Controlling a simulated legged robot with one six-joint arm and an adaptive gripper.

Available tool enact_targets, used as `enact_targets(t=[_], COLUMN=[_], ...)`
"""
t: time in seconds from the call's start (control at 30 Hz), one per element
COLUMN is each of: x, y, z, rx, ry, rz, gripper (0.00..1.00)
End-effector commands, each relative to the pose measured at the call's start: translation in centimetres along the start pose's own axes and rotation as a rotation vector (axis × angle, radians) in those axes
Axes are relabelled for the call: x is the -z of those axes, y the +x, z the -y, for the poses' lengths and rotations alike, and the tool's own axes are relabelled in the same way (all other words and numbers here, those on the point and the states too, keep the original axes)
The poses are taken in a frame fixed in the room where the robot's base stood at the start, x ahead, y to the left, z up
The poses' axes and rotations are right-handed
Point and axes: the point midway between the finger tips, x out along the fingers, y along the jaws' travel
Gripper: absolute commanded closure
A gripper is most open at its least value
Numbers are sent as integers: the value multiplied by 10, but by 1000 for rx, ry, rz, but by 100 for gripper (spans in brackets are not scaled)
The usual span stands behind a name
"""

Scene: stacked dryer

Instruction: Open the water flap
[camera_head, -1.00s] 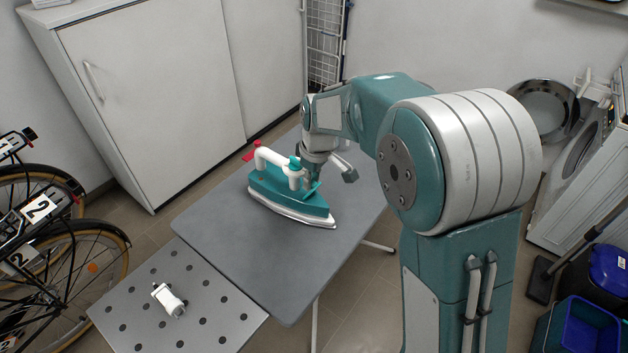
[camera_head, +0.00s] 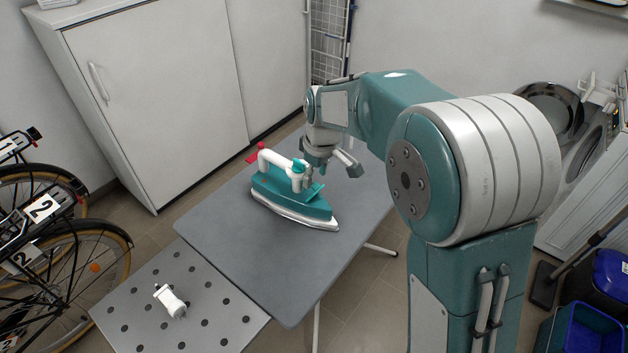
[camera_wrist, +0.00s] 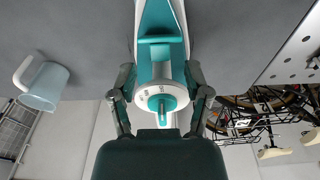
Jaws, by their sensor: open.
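A teal-and-white iron (camera_head: 292,201) rests on the grey ironing board (camera_head: 235,247), its pointed end toward the right. Its white handle (camera_head: 277,161) has a teal knob at the front. A flat teal piece (camera_head: 314,192), probably the water flap, sticks up at an angle by the handle's front. In the wrist view a similar teal plate (camera_wrist: 160,40) shows beyond a round white-and-teal knob (camera_wrist: 162,98). My gripper (camera_head: 327,170) is above the iron's front end. In the wrist view its open fingers (camera_wrist: 161,104) lie either side of the knob; contact cannot be told.
A translucent jug (camera_wrist: 45,86) stands on the board, hidden in the head view. A perforated metal rest (camera_head: 180,303) with a small white object adjoins the board's near end. A white cabinet (camera_head: 160,80) stands behind, bicycles (camera_head: 50,230) at left.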

Motion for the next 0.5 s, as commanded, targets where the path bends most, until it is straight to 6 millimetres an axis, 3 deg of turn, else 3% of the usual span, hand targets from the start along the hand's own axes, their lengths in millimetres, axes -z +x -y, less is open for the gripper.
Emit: enact_targets(t=[0.3,0.5], x=[2,2], y=[-68,-91], z=[0,0], rx=[-3,-1], ry=[0,0], rz=[-3,0], gripper=[37,37])
